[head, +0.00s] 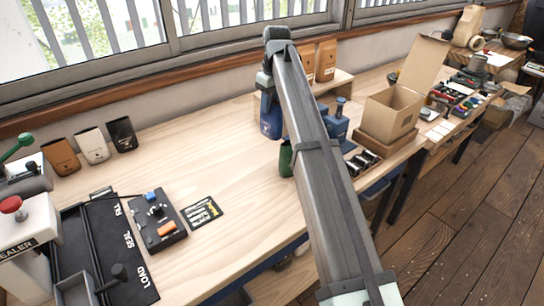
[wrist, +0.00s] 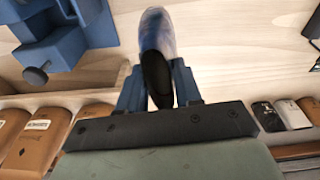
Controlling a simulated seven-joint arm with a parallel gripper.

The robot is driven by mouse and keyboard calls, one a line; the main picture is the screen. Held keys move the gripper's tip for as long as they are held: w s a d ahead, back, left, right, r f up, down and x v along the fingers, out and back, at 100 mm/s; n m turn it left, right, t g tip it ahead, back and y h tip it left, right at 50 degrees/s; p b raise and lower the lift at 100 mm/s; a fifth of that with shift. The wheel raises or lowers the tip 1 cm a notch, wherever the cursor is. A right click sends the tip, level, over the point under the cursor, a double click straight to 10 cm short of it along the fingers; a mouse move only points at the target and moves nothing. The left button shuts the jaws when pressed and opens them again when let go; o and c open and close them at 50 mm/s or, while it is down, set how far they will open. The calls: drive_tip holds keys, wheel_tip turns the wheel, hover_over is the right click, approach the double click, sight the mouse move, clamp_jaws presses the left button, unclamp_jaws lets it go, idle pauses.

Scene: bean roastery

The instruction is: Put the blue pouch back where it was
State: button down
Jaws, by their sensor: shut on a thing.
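The blue pouch (head: 270,118) is upright in the head view, left of my arm and over the back part of the pale wooden bench (head: 215,160). My gripper (wrist: 158,90) is shut on it. In the wrist view the blue pouch (wrist: 157,32) stands out between the two blue fingers, with a dark part close to them. The fingertips are hidden behind my arm in the head view. I cannot tell whether the pouch's bottom touches the bench.
Brown pouches (head: 326,60) stand on a raised shelf at the back. Brown, white and black pouches (head: 122,134) line the back left. A blue device (head: 338,122) and open carton (head: 393,110) are right of my arm. A green item (head: 286,158) is partly hidden. The bench's middle is clear.

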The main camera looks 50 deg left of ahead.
sight(272, 127)
drive_tip(key=shift+w+a+r+m, duration=0.1)
drive_tip(key=shift+w+a+m, duration=0.15)
drive_tip(key=shift+m, duration=0.25)
drive_tip(key=shift+f, duration=5.1)
drive_tip(key=c, duration=0.8)
unclamp_jaws()
drive_tip(key=shift+o, duration=0.2)
drive_tip(key=r, duration=0.4)
drive_tip(key=d+r, duration=0.1)
drive_tip(key=r, duration=0.7)
drive_tip(key=shift+d+r, duration=0.1)
drive_tip(key=shift+d, duration=0.15)
